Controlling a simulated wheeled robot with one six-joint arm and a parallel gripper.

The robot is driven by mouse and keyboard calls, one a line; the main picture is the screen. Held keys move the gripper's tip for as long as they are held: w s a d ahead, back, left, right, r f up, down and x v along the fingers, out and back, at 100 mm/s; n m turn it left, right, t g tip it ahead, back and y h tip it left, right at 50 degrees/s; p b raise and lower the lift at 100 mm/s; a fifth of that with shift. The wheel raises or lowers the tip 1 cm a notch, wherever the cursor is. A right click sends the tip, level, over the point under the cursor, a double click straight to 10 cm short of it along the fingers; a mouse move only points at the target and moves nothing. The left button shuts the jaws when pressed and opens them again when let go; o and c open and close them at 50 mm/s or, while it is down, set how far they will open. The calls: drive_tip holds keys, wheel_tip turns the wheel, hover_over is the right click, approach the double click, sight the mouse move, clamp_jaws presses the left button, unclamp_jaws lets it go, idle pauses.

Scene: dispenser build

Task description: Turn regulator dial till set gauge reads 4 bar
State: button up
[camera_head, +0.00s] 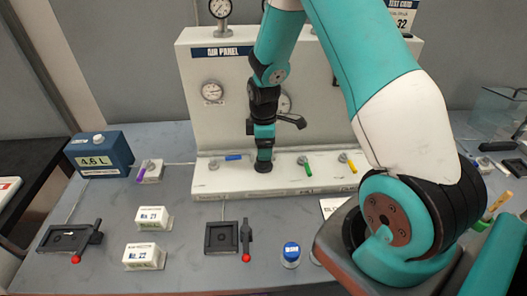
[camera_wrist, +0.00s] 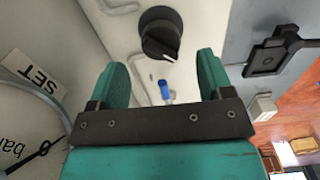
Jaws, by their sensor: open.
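The regulator dial (camera_wrist: 160,33) is a black knob with a white pointer line, on the white ledge in the wrist view. In the head view its dark edge (camera_head: 263,168) shows just under my gripper (camera_head: 264,154). My gripper points down, and its two teal fingers (camera_wrist: 162,60) are apart with nothing between them. The dial appears just beyond the fingertips; contact cannot be told. The set gauge (camera_wrist: 25,125) is cut off at the left of the wrist view, with a SET label (camera_wrist: 38,78) and a dark needle. Its reading cannot be told. In the head view, a gauge (camera_head: 286,103) is partly hidden by my arm.
The white air panel (camera_head: 215,125) stands behind my gripper. Its ledge carries a blue-handled valve (camera_head: 234,157) close to the dial, a green one (camera_head: 307,168) and a yellow one (camera_head: 351,165). Another gauge (camera_head: 212,92) is at left. Black fixtures (camera_head: 222,238) stand on the table in front.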

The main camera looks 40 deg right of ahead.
drive_tip(key=shift+f+p, duration=0.4)
drive_tip(key=shift+f, duration=1.8)
drive_tip(key=shift+c, duration=0.2)
drive_tip(key=c, duration=0.9)
